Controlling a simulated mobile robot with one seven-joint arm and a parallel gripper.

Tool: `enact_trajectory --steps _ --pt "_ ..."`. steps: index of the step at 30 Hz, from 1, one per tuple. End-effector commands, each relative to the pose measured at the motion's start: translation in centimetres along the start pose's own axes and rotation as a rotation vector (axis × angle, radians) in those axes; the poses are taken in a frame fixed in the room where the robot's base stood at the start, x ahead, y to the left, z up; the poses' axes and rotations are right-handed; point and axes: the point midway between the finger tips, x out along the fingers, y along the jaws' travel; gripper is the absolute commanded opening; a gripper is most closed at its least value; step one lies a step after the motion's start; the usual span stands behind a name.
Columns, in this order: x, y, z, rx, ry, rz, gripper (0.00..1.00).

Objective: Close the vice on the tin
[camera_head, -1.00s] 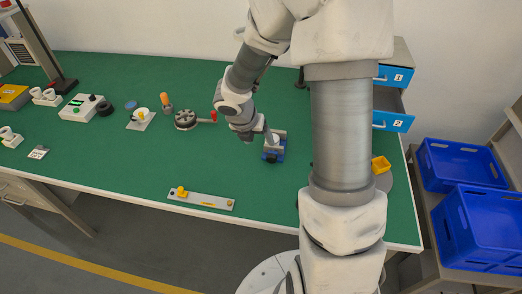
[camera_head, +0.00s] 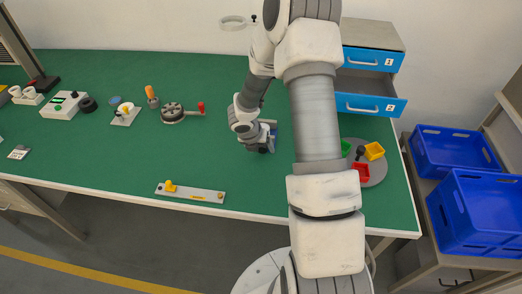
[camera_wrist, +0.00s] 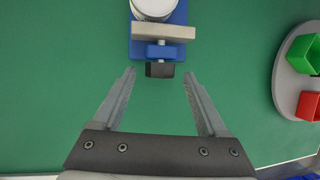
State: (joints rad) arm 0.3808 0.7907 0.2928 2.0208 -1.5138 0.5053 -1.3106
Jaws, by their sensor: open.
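The blue vice (camera_wrist: 176,48) shows at the top of the wrist view, with a grey jaw (camera_wrist: 178,32) across it. The round, pale-topped tin (camera_wrist: 153,7) sits beyond that jaw, partly cut off by the picture edge. A screw runs from the vice to a black knob (camera_wrist: 160,70) on the near side. My gripper (camera_wrist: 159,76) is open and empty; its fingertips lie to either side of the knob, apart from it in the picture. In the head view my gripper (camera_head: 264,146) is at the vice (camera_head: 273,133) and hides most of it and the tin.
A round grey turntable (camera_head: 377,174) with yellow, red and green bins is to the right. A handwheel with a red grip (camera_head: 174,112) stands to the left. A grey bar with a yellow knob (camera_head: 200,195) lies near the front edge. Green bench around the vice is clear.

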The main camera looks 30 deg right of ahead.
Motion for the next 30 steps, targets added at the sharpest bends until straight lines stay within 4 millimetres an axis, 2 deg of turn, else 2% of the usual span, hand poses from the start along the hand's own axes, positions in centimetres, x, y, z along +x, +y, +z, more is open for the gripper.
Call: enact_trajectory --steps 3,11,14,24,30 --pt "0.6 0.0 0.02 0.001 0.0 0.0 0.76" --pt "0.68 0.0 0.02 0.0 -0.001 0.0 0.76" --pt "0.67 0.01 0.02 0.0 0.0 0.0 0.62" --pt "0.65 0.0 0.01 0.0 0.0 0.0 0.0" --pt "0.69 -0.02 0.0 0.002 0.0 0.005 0.0"
